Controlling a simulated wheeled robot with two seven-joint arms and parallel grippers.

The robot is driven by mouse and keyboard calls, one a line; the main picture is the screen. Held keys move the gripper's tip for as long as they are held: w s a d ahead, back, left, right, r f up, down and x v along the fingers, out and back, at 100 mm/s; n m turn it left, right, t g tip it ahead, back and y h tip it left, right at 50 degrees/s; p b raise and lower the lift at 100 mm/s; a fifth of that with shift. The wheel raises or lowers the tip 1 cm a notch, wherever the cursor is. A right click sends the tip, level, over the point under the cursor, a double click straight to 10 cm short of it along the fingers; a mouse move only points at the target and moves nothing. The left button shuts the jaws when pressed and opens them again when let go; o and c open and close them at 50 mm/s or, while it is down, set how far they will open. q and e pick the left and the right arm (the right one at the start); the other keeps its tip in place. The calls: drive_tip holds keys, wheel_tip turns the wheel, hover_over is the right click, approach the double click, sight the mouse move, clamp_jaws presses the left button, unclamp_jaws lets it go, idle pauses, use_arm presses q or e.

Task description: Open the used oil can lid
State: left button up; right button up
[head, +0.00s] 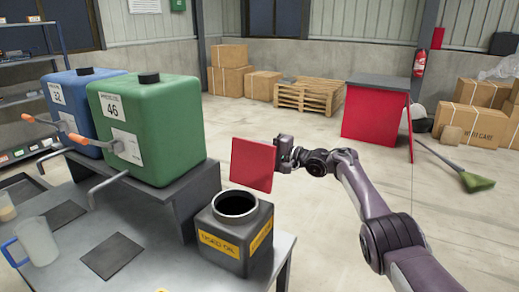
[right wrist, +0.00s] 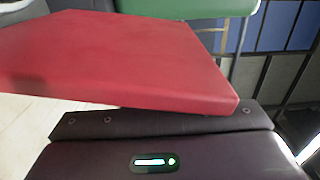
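The dark grey used oil can (head: 222,258) stands at the right end of the table, its yellow labels showing. Its round black mouth (head: 236,204) is uncovered. A flat, square red lid (head: 252,164) stands nearly upright above and behind the can; I cannot tell whether it touches the can. My right gripper (head: 282,154) is at the lid's right edge and appears shut on it, though the fingers are mostly hidden. In the right wrist view the red lid (right wrist: 120,60) lies right across in front of the gripper. My left gripper is not in view.
A green drum (head: 150,130) and a blue drum (head: 75,92) stand on a raised stand left of the can. A jug (head: 38,242) sits at the table's left. A red box-like stand (head: 372,114) and a broom (head: 470,181) are on the floor behind my right arm.

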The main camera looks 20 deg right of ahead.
drive_tip(key=shift+o, duration=1.3)
drive_tip(key=shift+d, duration=0.1)
drive_tip(key=shift+s, duration=0.1)
drive_tip(key=shift+s+d+p, duration=0.3)
drive_tip(key=shift+s+p, duration=0.1)
drive_tip(key=shift+s, duration=0.05)
drive_tip(key=v, duration=0.6)
drive_tip(key=shift+s+d, duration=0.2)
drive_tip(key=shift+d, duration=0.05)
drive_tip(key=shift+f, duration=0.1)
